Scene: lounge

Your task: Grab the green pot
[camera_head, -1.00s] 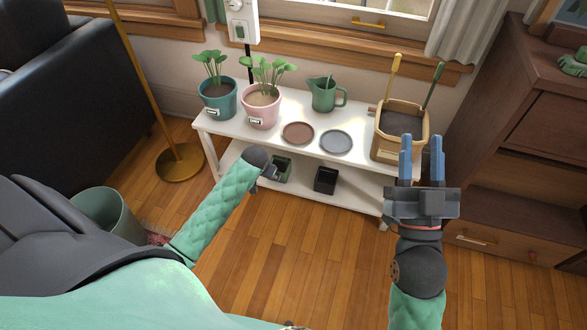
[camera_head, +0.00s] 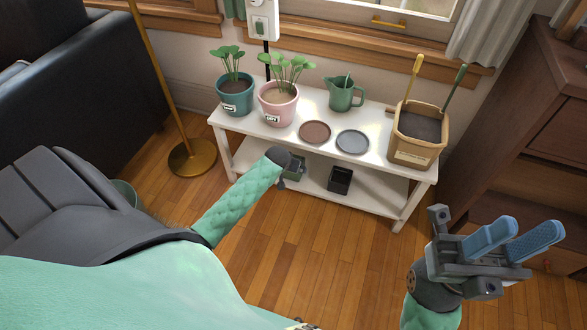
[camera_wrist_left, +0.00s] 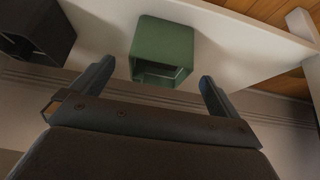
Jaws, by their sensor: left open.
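The green pot (camera_wrist_left: 162,45) is a small square pot on the lower shelf of the white bench. In the left wrist view it is between and just beyond the fingertips of my left gripper (camera_wrist_left: 156,80), which is open and empty. In the head view the green pot (camera_head: 293,172) is partly hidden by my left wrist and gripper. My right gripper (camera_head: 537,228) is off to the right above the floor, its two blue fingers apart with nothing between them.
A black square pot (camera_head: 340,180) stands right of the green pot and also shows in the left wrist view (camera_wrist_left: 38,35). The white bench (camera_head: 245,122) holds plant pots, a green watering can (camera_head: 343,95), saucers and a tool planter (camera_head: 418,145) on top. A brass lamp base (camera_head: 192,158) stands left.

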